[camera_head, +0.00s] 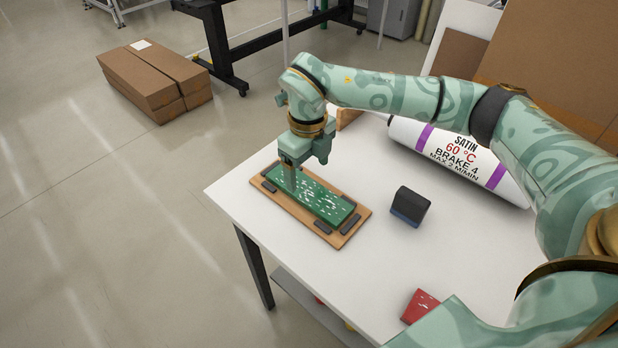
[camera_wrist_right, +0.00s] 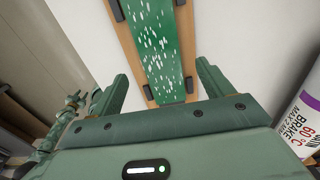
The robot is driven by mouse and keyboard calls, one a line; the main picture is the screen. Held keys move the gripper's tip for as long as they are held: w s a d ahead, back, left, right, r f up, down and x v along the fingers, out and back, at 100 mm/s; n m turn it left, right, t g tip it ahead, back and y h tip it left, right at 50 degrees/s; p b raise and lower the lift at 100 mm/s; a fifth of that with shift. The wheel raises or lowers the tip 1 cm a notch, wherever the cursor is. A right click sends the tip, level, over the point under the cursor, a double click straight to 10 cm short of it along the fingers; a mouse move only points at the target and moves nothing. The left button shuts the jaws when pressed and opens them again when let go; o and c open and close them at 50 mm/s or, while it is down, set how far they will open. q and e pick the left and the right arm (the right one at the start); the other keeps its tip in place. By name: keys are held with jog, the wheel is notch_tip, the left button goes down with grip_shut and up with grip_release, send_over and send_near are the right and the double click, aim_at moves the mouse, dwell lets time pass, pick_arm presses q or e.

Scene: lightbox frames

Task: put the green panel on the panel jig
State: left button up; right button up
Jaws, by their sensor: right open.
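The green panel (camera_head: 322,200), flecked with white, lies flat on the wooden panel jig (camera_head: 283,203), between the jig's dark blocks. My right gripper (camera_head: 291,181) is over the far left end of the panel, pointing down. In the right wrist view, the panel (camera_wrist_right: 158,45) and the jig (camera_wrist_right: 122,28) run away between the two fingers (camera_wrist_right: 163,90), which are spread wide with nothing held between them. Whether the fingertips touch the panel or jig cannot be told. My left gripper is not in view.
A dark block-shaped object (camera_head: 409,205) stands right of the jig on the white table (camera_head: 350,272). A white roll with purple bands (camera_head: 461,159) lies behind it. A red piece (camera_head: 419,305) lies near the front, partly behind my arm. Table space around the jig is clear.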

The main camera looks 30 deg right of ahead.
aim_at(308, 190)
notch_tip(308, 190, up, 6)
jog(key=p, duration=0.1)
jog(key=shift+r, duration=0.15)
dwell(0.4)
